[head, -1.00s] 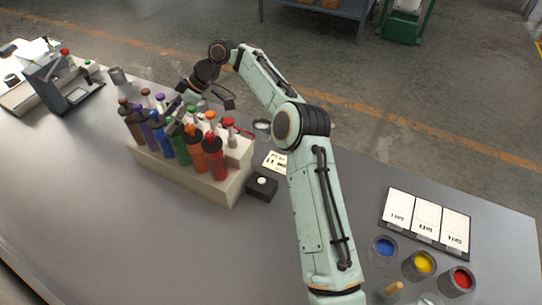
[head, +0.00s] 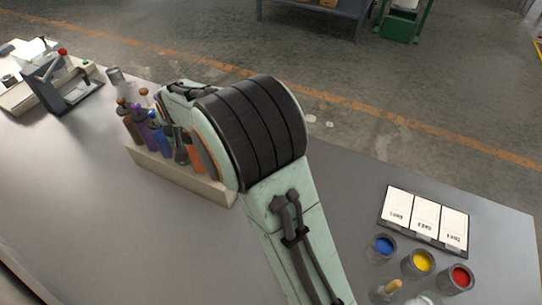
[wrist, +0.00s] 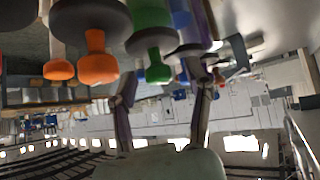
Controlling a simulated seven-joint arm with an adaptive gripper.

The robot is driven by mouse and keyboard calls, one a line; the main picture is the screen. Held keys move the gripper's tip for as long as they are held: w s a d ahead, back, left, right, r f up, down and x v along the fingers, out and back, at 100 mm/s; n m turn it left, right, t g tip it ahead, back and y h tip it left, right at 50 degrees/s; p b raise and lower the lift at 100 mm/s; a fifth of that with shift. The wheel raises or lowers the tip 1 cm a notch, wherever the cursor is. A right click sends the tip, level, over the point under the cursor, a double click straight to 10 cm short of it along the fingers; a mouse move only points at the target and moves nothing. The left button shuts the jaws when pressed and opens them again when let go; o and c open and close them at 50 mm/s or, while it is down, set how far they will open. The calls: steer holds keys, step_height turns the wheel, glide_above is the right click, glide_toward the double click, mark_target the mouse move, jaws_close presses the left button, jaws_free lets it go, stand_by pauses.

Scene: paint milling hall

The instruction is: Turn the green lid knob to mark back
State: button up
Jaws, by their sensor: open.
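My gripper (wrist: 162,78) is open, with one dark finger on each side of the green knob in that view. I cannot tell whether either finger touches it or how deep the knob lies between them. An orange knob (wrist: 98,66) is just left of it. No knob marks are readable.
The pale rack (head: 185,178) holds several coloured bottles close together. Paint cups, blue (head: 384,246), yellow (head: 421,262) and red (head: 459,278), stand at the right by a card board (head: 424,222). A dark stand (head: 62,90) is at far left. The front bench is clear.

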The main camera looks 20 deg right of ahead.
steer(key=m+h, duration=0.2)
steer(key=m, duration=0.1)
steer(key=shift+a, duration=0.25)
steer(key=s+d+r+m+t+h, duration=0.1)
steer(key=s+d+r, duration=0.3)
steer(key=d+r, duration=0.25)
steer(key=s+d+r+m+t, duration=0.1)
steer(key=s+d+r+m, duration=0.15)
steer(key=d+r, duration=0.35)
steer(key=s+d+f+g, duration=0.2)
steer(key=s, duration=0.7)
steer(key=s+d+f+n+g, duration=0.1)
steer(key=s+f+g, duration=0.1)
steer(key=s, duration=0.7)
steer(key=shift+s+d+g, duration=0.2)
steer(key=shift+d+g, duration=0.1)
steer(key=shift+d, duration=0.1)
